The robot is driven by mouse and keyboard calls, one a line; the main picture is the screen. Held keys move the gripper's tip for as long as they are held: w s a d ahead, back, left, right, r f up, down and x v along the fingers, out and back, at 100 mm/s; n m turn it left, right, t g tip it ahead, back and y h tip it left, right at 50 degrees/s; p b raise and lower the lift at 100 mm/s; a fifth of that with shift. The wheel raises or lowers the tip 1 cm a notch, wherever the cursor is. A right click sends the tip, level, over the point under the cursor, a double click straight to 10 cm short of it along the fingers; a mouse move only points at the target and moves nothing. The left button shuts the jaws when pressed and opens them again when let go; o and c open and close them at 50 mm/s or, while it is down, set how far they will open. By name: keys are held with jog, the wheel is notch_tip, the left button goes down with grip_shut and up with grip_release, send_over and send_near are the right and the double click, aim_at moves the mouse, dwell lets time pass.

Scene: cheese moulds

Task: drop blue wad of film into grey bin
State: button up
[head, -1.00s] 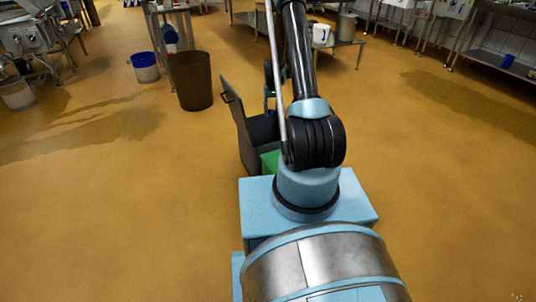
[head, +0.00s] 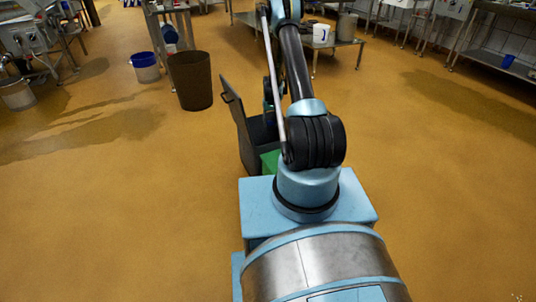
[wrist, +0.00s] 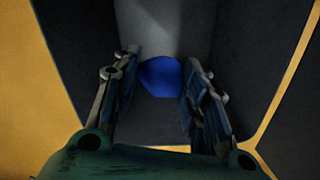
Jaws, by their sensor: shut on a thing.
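The blue wad of film (wrist: 160,78) is between the fingers of my gripper (wrist: 160,68) in the wrist view. My gripper is shut on it. The grey bin (wrist: 238,45) surrounds the wad and fingers in this view, with dark walls left and right and a lighter inner face behind. I cannot tell how far above the bin's floor the wad is. In the head view the grey bin (head: 240,125) stands just beyond my base, partly behind my arm, with a raised panel at its left. My gripper and the wad are hidden in the head view.
A green thing (head: 270,161) sits between the grey bin and my base. A brown bin (head: 192,82) and a blue-and-white bucket (head: 146,67) stand to the left. A low table (head: 345,43) is behind. Open yellow floor lies on both sides.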

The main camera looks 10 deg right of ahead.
jog(key=shift+f, duration=0.7)
jog(key=o, duration=0.8)
notch_tip(320, 180, up, 12)
jog(key=shift+f, duration=0.1)
